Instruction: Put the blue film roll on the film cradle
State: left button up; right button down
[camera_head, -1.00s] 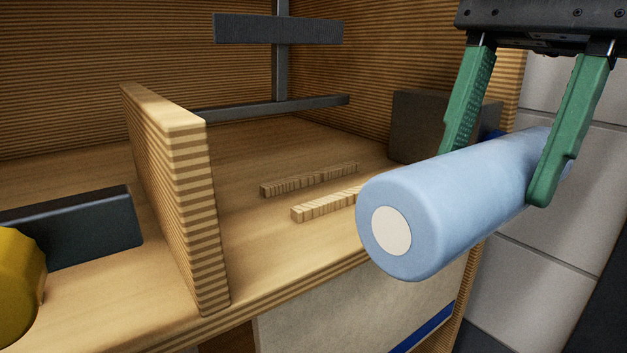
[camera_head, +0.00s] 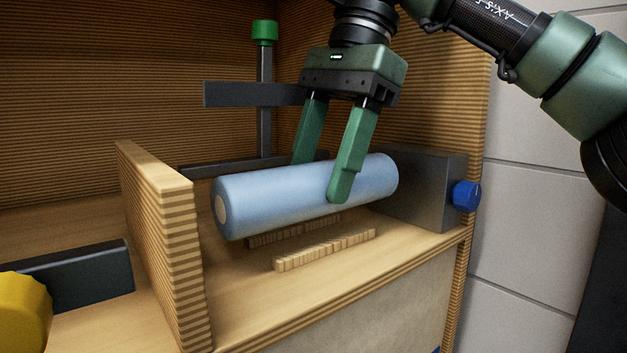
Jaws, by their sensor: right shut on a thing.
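The light blue film roll (camera_head: 270,198) is in the head view, lying level with its pale round end facing front left. My right gripper (camera_head: 320,185) is shut on it from above, one green finger on each side, right of the roll's middle. The film cradle, two notched wooden strips (camera_head: 325,248), lies on the shelf below the roll. The roll appears held just above the strips and partly hides the rear one; I cannot tell whether they touch. My left gripper is not in view.
A wooden divider (camera_head: 170,235) stands close left of the roll. A dark box (camera_head: 430,190) with a blue knob (camera_head: 466,195) stands at the right. Behind is a grey clamp-like frame (camera_head: 264,120) with a green cap. A yellow object (camera_head: 22,315) is at the lower left.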

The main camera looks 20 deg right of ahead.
aim_at(313, 198)
jog(key=shift+w+a+r+p, duration=0.2)
jog(key=shift+w+p, duration=0.2)
jog(key=shift+w, duration=0.2)
jog(key=f, duration=0.3)
jog(key=shift+w+a+f+p, duration=0.1)
jog(key=shift+w+f+p, duration=0.15)
jog(key=shift+w+p, duration=0.1)
jog(key=shift+s+f, duration=0.1)
jog(key=shift+f, duration=0.15)
jog(key=shift+s, duration=0.2)
jog(key=shift+f, duration=0.2)
jog(key=c, duration=0.6)
grip_release()
jog(key=shift+w, duration=0.15)
jog(key=shift+o, duration=0.2)
